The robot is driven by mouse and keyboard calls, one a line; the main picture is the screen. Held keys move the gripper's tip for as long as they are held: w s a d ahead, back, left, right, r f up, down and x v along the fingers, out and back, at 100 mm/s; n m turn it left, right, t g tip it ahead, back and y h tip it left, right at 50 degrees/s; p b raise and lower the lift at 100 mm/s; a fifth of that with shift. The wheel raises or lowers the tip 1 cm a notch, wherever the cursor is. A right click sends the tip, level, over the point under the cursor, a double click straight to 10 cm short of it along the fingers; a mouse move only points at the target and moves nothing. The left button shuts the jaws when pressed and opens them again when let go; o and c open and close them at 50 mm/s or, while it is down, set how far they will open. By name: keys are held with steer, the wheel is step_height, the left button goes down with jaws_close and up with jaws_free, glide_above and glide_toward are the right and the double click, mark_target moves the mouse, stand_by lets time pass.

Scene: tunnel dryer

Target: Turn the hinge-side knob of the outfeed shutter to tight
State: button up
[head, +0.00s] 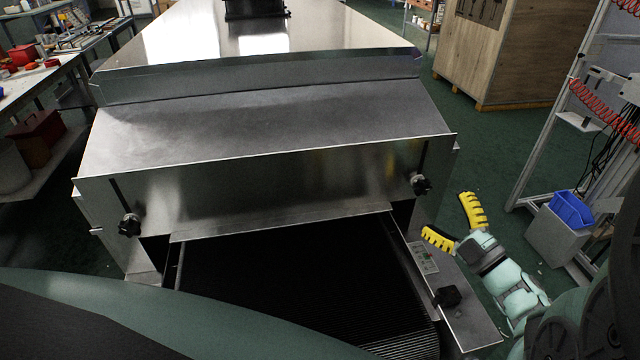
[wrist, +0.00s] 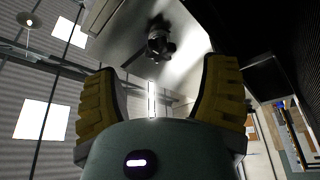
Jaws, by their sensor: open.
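The outfeed shutter (head: 270,190) is a steel plate across the dryer mouth. A black knob (head: 129,225) sits at its left slot and another black knob (head: 419,184) at its right slot. I cannot tell which is the hinge side. My gripper (head: 448,214) is open and empty, just right of the right knob and apart from it. In the wrist view a black knob on a steel face (wrist: 160,42) shows beyond my open gripper (wrist: 163,68), roughly between the yellow fingers; it appears to be the right knob. How tight either knob is cannot be told.
The dark conveyor belt (head: 300,290) runs out below the shutter. A side panel with buttons (head: 423,258) and a black block (head: 447,297) lie below my gripper. A metal frame with a blue bin (head: 571,209) stands at right. Open green floor lies between.

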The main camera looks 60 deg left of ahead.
steer(key=v, duration=0.5)
steer(key=shift+d, duration=0.15)
